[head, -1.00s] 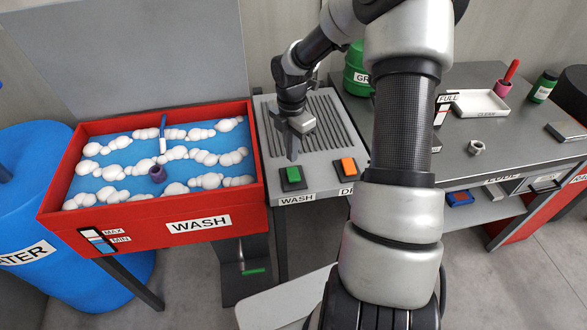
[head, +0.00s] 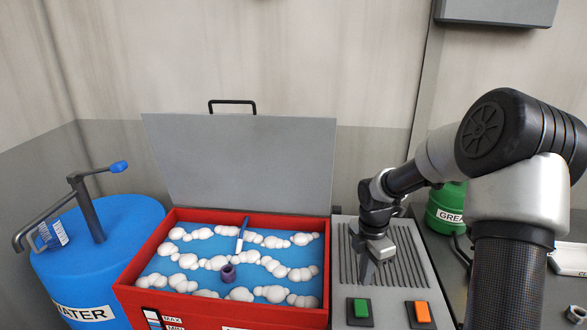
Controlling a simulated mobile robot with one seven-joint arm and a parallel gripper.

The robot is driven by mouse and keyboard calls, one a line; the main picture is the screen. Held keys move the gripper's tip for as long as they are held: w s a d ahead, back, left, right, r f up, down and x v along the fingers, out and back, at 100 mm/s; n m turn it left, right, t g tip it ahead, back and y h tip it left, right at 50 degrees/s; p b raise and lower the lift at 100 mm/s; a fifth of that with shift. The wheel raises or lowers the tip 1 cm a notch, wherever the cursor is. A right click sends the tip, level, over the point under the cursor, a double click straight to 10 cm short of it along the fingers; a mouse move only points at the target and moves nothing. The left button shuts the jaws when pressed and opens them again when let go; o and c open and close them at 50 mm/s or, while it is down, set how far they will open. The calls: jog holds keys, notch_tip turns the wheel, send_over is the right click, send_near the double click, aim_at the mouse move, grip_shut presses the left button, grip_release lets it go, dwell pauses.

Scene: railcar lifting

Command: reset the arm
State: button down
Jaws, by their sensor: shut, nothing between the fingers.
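My arm reaches in from the right of the head view. My gripper (head: 366,270) points down over the grooved grey drain board (head: 410,262), just right of the red wash tank. Its fingers are shut with nothing between them. The fingertips are behind the green button (head: 361,308); I cannot tell how far above the board they are.
The red wash tank (head: 222,328) holds blue liquid, white foam, a dark purple ring (head: 228,273) and a blue-and-white stick (head: 241,236). Its grey lid (head: 245,165) stands open. A blue water barrel (head: 105,262) is left. An orange button (head: 419,313) and green grease can (head: 446,208) are right.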

jog(key=s+a+r+m+t+h, duration=0.1)
jog(key=s+a+r+m, duration=0.2)
jog(key=s+r+m, duration=0.35)
jog(key=s+a+r+m+t+h, duration=0.1)
jog(key=s+a+r+m, duration=0.2)
jog(key=r, duration=0.7)
jog(key=s+a+r+m+t+y, duration=0.1)
jog(key=s+a+r+m, duration=0.1)
jog(key=s+r+m, duration=0.2)
jog(key=s+a+r+m+t+y, duration=0.1)
jog(key=s+a+r+m+t, duration=0.1)
jog(key=s+r+m, duration=0.2)
jog(key=s+m, duration=0.3)
jog(key=s, duration=0.3)
jog(key=shift+r+m+t, duration=0.3)
jog(key=shift+r+m, duration=0.05)
jog(key=shift+r, duration=0.05)
jog(key=shift+a, duration=0.1)
